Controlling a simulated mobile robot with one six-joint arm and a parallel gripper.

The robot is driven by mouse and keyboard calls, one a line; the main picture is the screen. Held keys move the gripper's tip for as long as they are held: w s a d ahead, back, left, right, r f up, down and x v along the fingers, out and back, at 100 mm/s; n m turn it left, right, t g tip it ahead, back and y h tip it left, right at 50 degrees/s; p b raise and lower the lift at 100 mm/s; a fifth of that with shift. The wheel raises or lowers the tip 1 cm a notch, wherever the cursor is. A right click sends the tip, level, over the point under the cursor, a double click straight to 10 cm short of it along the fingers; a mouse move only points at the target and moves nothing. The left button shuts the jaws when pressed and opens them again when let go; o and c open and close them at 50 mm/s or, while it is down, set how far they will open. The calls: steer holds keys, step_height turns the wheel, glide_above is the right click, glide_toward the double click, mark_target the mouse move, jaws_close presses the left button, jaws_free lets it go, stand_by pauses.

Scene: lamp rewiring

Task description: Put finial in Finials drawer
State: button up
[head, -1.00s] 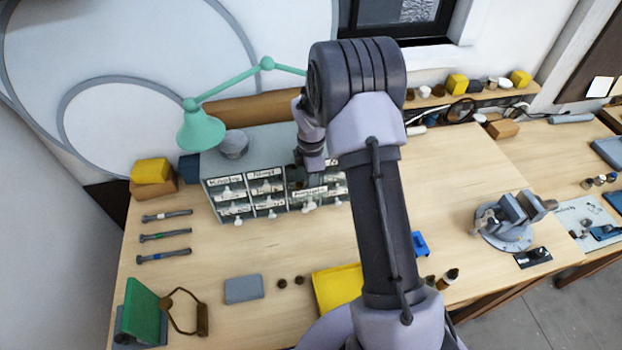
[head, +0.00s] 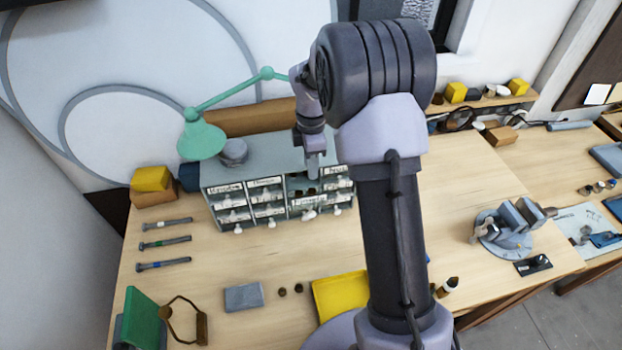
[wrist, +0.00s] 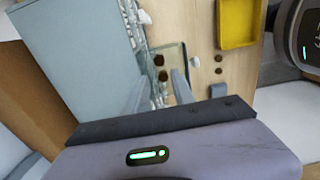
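A grey cabinet (head: 270,150) of small labelled drawers stands at the back left of the bench. One drawer (head: 309,200) in its right half is pulled out; its label is too blurred to read surely. In the wrist view the open drawer (wrist: 173,56) has small dark brown round pieces (wrist: 160,60) in it. I cannot tell whether one is the finial. My gripper (head: 313,176) is above the open drawer. In the wrist view its two fingers (wrist: 158,90) stand apart with nothing seen held between them.
Two small dark knobs (head: 291,290) lie on the bench between a grey block (head: 243,297) and a yellow tray (head: 340,293). A green lamp (head: 201,139) hangs over the cabinet's left end.

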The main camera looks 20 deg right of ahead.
steer(key=s+a+r+m+t, duration=0.1)
steer(key=s+a+r+m, duration=0.35)
steer(key=r, duration=0.35)
steer(key=s+a+r+m+t, duration=0.25)
steer(key=s+r+m, duration=0.2)
steer(key=r, duration=0.35)
steer(key=s+a+r+m+t+y, duration=0.1)
steer(key=s+a+m, duration=0.3)
steer(key=s, duration=0.5)
steer(key=s+a+r+m+t+y, duration=0.1)
steer(key=s+a+r+m, duration=0.1)
steer(key=s+m, duration=0.5)
steer(key=shift+s+a, duration=0.85)
steer(key=shift+s, duration=0.2)
